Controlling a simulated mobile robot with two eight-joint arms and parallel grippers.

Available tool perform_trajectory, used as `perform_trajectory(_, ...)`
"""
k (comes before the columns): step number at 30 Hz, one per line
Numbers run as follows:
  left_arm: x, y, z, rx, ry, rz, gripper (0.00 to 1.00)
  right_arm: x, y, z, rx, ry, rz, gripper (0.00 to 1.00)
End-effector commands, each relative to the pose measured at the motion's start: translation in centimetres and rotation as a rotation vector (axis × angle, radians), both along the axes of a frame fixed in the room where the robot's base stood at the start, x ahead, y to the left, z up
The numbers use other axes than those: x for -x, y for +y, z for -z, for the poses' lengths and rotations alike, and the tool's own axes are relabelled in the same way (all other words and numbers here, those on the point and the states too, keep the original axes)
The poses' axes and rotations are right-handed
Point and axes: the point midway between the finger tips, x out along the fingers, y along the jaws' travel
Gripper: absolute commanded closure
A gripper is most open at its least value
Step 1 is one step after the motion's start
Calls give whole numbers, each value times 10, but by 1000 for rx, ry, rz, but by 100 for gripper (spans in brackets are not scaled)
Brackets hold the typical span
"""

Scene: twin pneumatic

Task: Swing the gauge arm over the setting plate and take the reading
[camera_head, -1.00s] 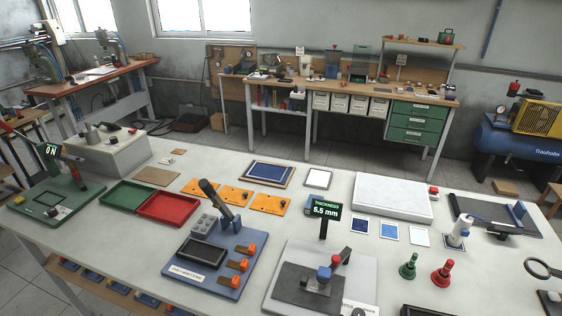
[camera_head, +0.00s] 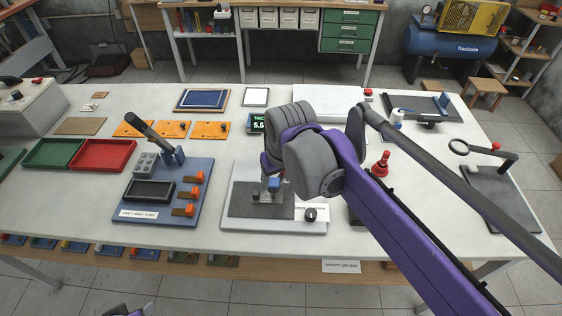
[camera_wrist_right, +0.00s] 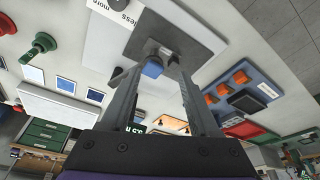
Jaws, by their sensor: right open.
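The thickness gauge stands on a pale base (camera_head: 270,226) with a dark grey plate (camera_head: 241,200) on it. Its green-on-black display (camera_head: 256,122) is partly hidden by my arm, with 5.5 legible. Which part is the setting plate is unclear.
A blue fixture (camera_head: 180,215) with a black lever and orange clamps stands left of the gauge. A black knob (camera_head: 310,214) sits on the gauge base's right side. A red-handled tool (camera_head: 381,163) stands to the right. The table's front edge is close.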

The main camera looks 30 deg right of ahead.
Motion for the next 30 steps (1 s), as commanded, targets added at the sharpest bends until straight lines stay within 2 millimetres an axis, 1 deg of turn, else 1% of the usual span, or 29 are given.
perform_trajectory(1, 4, 0, 8, 0, 7, 0, 50, -17, -10, -7, -3, 44, 16, 38)
perform_trajectory(3, 6, 0, 13, 0, 11, 0, 50, -36, -22, -18, -9, 99, 33, 38)
perform_trajectory(7, 9, 0, 20, 0, 17, 0, 50, -64, -42, -31, -22, 187, 60, 38)
perform_trajectory(9, 10, 0, 23, 0, 19, 0, 50, -74, -50, -34, -28, 222, 72, 38)
perform_trajectory(12, 11, 0, 25, 0, 21, 0, 50, -82, -58, -38, -34, 257, 82, 38)
perform_trajectory(16, 11, 0, 26, 0, 21, 0, 50, -87, -63, -38, -38, 273, 87, 38)
perform_trajectory(20, 12, 0, 27, 0, 22, 0, 50, -87, -63, -26, -38, 275, 86, 38)
perform_trajectory(30, 14, 0, 34, 0, 27, 0, 50, -86, -62, 38, -38, 273, 85, 38)
